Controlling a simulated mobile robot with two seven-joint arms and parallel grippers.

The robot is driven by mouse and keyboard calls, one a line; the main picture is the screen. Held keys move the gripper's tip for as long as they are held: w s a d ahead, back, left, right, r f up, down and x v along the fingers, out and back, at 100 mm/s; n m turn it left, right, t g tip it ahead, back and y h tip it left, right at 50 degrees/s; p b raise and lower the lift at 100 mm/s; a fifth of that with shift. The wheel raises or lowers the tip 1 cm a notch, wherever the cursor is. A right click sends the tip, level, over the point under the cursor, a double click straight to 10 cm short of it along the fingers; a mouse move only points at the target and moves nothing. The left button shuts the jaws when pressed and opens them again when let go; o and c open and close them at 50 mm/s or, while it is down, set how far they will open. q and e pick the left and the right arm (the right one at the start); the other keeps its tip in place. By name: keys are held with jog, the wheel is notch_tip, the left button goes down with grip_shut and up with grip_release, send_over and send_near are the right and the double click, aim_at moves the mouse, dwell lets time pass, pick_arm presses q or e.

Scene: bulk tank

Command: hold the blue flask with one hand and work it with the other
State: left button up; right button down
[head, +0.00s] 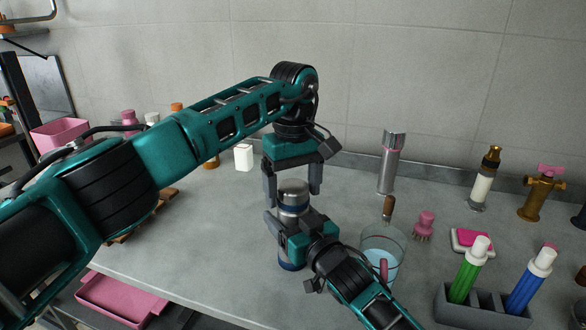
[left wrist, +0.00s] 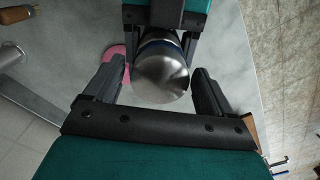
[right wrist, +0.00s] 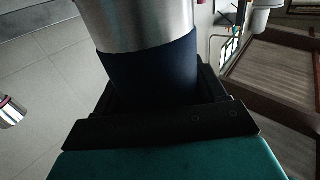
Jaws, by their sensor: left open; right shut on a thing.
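The blue flask (head: 291,264) stands upright near the front of the grey counter, with a steel top (head: 293,187) and a dark blue lower body. My right gripper (head: 296,238) is shut around its middle; in the right wrist view the flask's dark blue band (right wrist: 152,78) and steel part sit between the jaws. My left gripper (head: 293,193) points down from above, open, with one finger on each side of the steel top. In the left wrist view the round steel top (left wrist: 162,78) lies between the spread fingers, with gaps at both sides. The right gripper hides the flask's middle.
A clear tumbler (head: 398,244) stands close to the right of my right wrist. A pink brush (head: 424,226), a pink sponge (head: 472,239) and a grey rack (head: 455,312) with green and blue bottles are further right. A steel cylinder (head: 390,165) stands behind.

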pick_arm(q)
jog(key=shift+f, duration=0.45)
jog(key=shift+c, duration=0.2)
jog(key=c, duration=1)
jog(key=n, duration=0.3)
jog(key=shift+r+n, duration=0.1)
jog(key=shift+n, duration=0.3)
jog(key=shift+c, duration=0.2)
jog(key=n, duration=1)
jog(key=shift+a+n, duration=0.1)
jog(key=shift+n, duration=0.3)
jog(key=n, duration=0.5)
